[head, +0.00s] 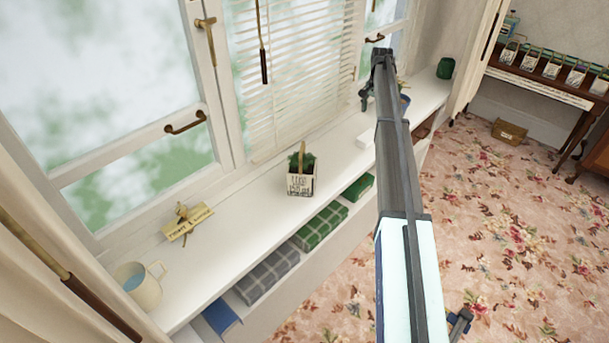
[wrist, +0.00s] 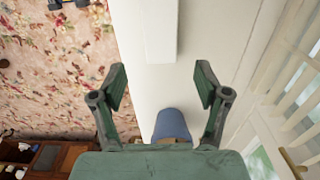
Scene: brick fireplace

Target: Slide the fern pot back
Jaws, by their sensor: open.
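A small blue pot (head: 404,101) stands on the white window sill, mostly hidden behind my arm in the head view. In the wrist view the blue pot (wrist: 172,126) shows low between my fingers, apart from both; its top is cut off by my gripper's body. I cannot tell whether a fern grows in it. A square pale pot with lettering and a green plant (head: 301,180) stands on the sill nearer the middle. My gripper (wrist: 160,82) is open and empty above the sill; a part of it (head: 366,96) shows beside my arm.
A dark green pot (head: 445,68) stands at the far end. Window and blinds (head: 300,70) border the sill.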

